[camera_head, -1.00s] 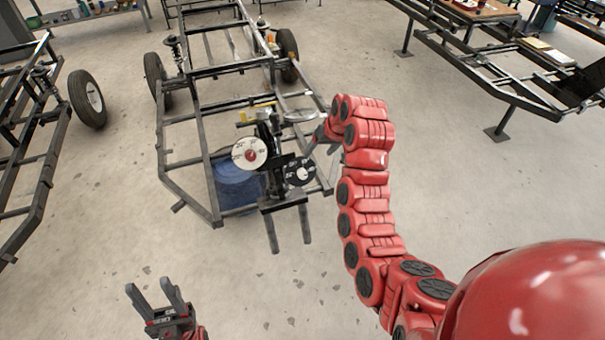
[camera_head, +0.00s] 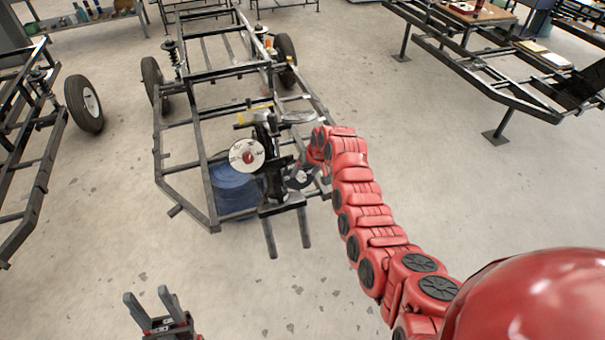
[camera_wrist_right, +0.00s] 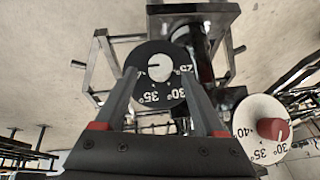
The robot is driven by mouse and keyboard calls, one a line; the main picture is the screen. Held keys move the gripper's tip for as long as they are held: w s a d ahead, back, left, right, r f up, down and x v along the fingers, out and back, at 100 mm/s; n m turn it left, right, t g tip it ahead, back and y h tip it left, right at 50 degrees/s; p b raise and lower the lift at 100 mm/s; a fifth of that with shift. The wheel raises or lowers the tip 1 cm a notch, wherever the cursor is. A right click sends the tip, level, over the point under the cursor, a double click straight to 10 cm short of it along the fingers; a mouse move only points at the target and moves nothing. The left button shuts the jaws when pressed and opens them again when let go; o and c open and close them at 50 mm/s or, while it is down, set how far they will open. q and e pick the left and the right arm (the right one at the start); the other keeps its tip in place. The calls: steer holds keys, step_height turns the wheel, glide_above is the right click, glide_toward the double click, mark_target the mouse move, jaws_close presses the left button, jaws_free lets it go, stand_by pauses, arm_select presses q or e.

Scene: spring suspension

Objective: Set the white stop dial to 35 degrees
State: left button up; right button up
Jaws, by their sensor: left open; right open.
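The white stop dial (camera_head: 240,163) with a red centre knob faces me on the fixture at the frame's front. It also shows at the right of the right wrist view (camera_wrist_right: 248,111), with marks of 30, 35 and 40 degrees; its exact setting I cannot read. A black dial (camera_wrist_right: 148,92) with a pale centre knob lies right of it in the head view, partly covered by my right gripper (camera_head: 303,176). In the wrist view my right gripper (camera_wrist_right: 160,73) is open, its fingers on both sides of the black dial; contact is unclear. My left gripper (camera_head: 148,296) is open and empty, low at the left.
The dials sit on a dark fixture with two prongs (camera_head: 287,228) on a black tube chassis (camera_head: 185,202). A blue drum (camera_head: 232,188) stands behind it. Another frame with a wheel (camera_head: 84,103) is at the left, one more (camera_head: 500,92) at the right. The floor in front is clear.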

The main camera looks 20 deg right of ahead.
mark_target(301, 177)
steer(key=shift+w+a+f, duration=0.1)
steer(key=shift+w+f, duration=0.15)
steer(key=shift+f, duration=0.1)
steer(key=shift+x, duration=1)
steer(key=shift+f, duration=0.1)
jaws_close()
